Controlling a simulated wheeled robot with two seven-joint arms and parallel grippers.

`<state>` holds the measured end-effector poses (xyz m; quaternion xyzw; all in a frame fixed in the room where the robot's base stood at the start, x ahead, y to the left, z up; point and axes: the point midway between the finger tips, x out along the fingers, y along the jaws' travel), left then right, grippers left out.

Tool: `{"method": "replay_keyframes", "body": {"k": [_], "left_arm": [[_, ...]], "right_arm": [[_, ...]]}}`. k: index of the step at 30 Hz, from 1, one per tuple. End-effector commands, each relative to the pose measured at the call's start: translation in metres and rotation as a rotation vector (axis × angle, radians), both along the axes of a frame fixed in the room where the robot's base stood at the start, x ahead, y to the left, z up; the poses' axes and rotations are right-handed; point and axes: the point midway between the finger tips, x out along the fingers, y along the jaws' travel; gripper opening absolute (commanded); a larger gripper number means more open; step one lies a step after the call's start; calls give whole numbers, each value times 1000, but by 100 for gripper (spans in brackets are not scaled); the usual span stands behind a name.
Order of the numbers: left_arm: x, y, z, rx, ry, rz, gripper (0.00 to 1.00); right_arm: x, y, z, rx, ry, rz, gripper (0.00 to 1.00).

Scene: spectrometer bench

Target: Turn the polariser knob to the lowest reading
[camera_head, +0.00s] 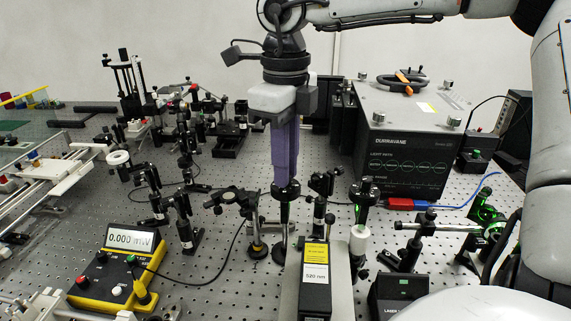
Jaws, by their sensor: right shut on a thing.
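My right gripper (285,178) comes down over the middle of the bench with its purple fingers pointing straight down. The fingers are shut on the black polariser knob (286,191), on top of a post-mounted optic; the fingers hide part of the knob, and its markings cannot be read. The yellow meter (112,286) at the front left has a display (133,239) that appears to read 0.000 mV. My left gripper is not in view.
A black laser box labelled 520 nm (315,278) lies in front of the knob. Post-mounted optics (320,185) stand close on both sides. A large black instrument (405,140) is behind right. Cables cross the perforated bench.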

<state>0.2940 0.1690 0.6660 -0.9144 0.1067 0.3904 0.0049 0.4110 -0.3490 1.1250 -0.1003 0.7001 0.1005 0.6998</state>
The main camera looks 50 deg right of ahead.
Motion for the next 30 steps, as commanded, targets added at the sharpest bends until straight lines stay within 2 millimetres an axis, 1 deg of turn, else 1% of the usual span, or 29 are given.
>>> {"method": "replay_keyframes", "body": {"k": [8,9,12,20,23,26,30], "left_arm": [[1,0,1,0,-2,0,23],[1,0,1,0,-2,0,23],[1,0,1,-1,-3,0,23],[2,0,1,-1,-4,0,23],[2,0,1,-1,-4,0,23],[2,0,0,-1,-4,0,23],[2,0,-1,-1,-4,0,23]], "right_arm": [[0,0,1,0,-2,0,0],[0,0,1,0,-2,0,18],[0,0,1,0,-2,0,33],[0,0,1,-1,-1,-1,33],[1,0,5,-1,-3,-1,33],[1,0,17,-2,-5,-2,33],[1,0,45,-2,-6,-2,33]]}}
